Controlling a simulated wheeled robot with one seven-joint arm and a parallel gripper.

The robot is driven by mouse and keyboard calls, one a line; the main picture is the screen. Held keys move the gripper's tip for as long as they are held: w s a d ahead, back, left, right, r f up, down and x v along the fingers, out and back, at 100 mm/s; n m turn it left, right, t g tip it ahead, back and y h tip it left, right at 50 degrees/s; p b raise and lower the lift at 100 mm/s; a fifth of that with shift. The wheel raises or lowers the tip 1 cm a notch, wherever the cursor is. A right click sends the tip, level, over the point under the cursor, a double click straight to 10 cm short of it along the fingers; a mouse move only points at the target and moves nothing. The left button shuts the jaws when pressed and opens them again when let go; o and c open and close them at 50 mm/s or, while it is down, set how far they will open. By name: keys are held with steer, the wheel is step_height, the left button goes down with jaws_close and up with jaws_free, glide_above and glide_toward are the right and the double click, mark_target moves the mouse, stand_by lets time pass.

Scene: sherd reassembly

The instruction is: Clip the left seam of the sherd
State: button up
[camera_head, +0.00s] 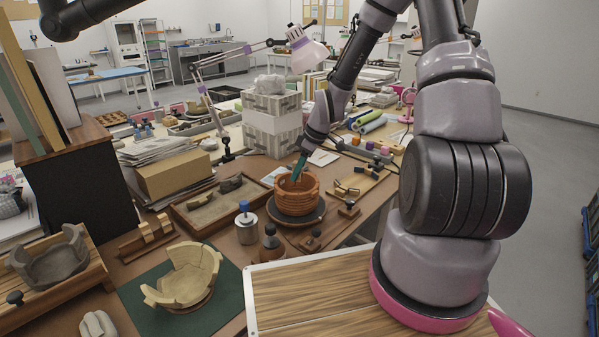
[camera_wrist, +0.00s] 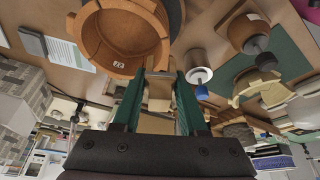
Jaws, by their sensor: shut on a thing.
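The terracotta pot (camera_head: 297,195) stands upright on a dark round turntable (camera_head: 297,217). In the wrist view the pot (camera_wrist: 101,22) fills the upper left, with its hollow inside facing me. A small pale label shows on an inner wall piece (camera_wrist: 119,65), which may be the sherd; I cannot make out its seams for certain. My gripper (camera_head: 299,166), with dark green fingers, reaches down to the pot's rim. In the wrist view my gripper (camera_wrist: 160,82) is shut on a small brown piece (camera_wrist: 160,95), perhaps a clip. I cannot tell whether this piece touches the pot wall.
A blue-capped jar (camera_head: 246,222) and a dark-knobbed jar (camera_head: 270,244) stand close at the pot's left front. A sand-coloured tray (camera_head: 205,208) with dark sherds lies to the left. Wooden pieces (camera_head: 350,190) lie right of the pot. A pale broken bowl (camera_head: 186,277) sits on a green mat.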

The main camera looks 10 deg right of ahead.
steer(key=n, duration=0.2)
steer(key=shift+s+a+f+n+g+y, duration=0.1)
steer(key=shift+s+n+g+y, duration=0.1)
steer(key=shift+n+g+y, duration=0.15)
steer(key=shift+f+n+g, duration=0.1)
steer(key=shift+n+g, duration=0.35)
steer(key=shift+n, duration=0.6)
steer(key=shift+s, duration=0.1)
steer(key=shift+f, duration=2.2)
steer(key=shift+f, duration=1.45)
stand_by(0.3)
steer(key=o, duration=0.9)
steer(key=shift+d, duration=0.2)
steer(key=v, duration=1)
steer(key=shift+d+r, duration=0.1)
steer(key=shift+r, duration=0.3)
